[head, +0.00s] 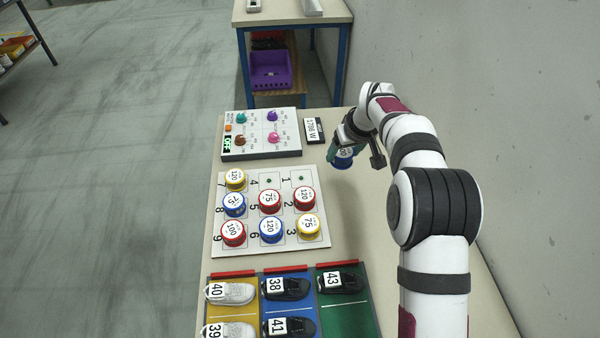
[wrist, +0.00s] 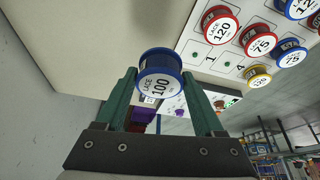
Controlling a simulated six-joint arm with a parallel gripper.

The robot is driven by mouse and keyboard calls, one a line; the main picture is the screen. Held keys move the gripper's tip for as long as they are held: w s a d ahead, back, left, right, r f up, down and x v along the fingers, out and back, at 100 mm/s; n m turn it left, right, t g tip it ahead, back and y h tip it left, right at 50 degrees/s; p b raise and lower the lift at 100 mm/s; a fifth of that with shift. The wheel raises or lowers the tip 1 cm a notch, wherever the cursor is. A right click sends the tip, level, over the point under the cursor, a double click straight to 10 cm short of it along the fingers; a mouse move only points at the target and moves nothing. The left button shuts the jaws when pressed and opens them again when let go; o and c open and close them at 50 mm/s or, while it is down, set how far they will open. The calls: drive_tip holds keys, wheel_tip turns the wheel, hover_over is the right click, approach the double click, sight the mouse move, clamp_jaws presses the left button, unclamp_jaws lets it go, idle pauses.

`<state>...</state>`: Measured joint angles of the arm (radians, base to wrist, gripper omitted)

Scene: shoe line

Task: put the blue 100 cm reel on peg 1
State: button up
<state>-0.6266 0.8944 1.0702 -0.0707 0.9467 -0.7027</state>
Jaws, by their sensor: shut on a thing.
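My gripper (head: 346,151) is shut on the blue reel (head: 342,163) and holds it to the right of the peg board. In the wrist view the blue reel (wrist: 160,84) shows its white "LACE 100" label between the two green fingers. Peg 1 (head: 301,178) is a bare small green peg at the top right corner of the board (head: 318,239). The reel is apart from it, up and to the right in the head view. The gap between reel and tabletop is hard to judge.
Peg 4 (head: 268,181) beside peg 1 is also bare. Several red, blue and yellow reels fill the other pegs, including a red 120 reel (head: 305,197) just below peg 1. A knob panel (head: 290,145) and a small display (head: 314,131) stand behind; shoes lie in front.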

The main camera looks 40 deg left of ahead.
hover_over(300, 176)
drive_tip(key=d, duration=0.1)
wheel_tip(300, 176, down, 6)
drive_tip(key=shift+s+d+f, duration=0.1)
drive_tip(key=shift+s+f, duration=0.05)
drive_tip(key=shift+f, duration=0.05)
wheel_tip(300, 176, down, 4)
drive_tip(key=shift+r, duration=0.1)
drive_tip(key=shift+f, duration=0.7)
drive_tip(key=o, duration=1.4)
drive_tip(key=shift+c, duration=0.2)
drive_tip(key=shift+r, duration=0.3)
drive_tip(key=v, duration=1.2)
drive_tip(key=s+d+r+m+h, duration=0.1)
drive_tip(key=s+d+r+m, duration=0.3)
drive_tip(key=d, duration=0.7)
drive_tip(key=w+d+r+m+h, duration=0.1)
drive_tip(key=d+r+m, duration=0.2)
drive_tip(key=d+r, duration=0.55)
drive_tip(key=s+d+m+g, duration=0.2)
drive_tip(key=s+d+m, duration=0.3)
drive_tip(key=s+d, duration=1)
drive_tip(key=s+d+f+m, duration=0.4)
drive_tip(key=s+d, duration=0.2)
drive_tip(key=s, duration=0.4)
drive_tip(key=shift+s+f+m+g, duration=0.2)
drive_tip(key=shift+s+m+g, duration=0.15)
drive_tip(key=shift+m+g, duration=0.05)
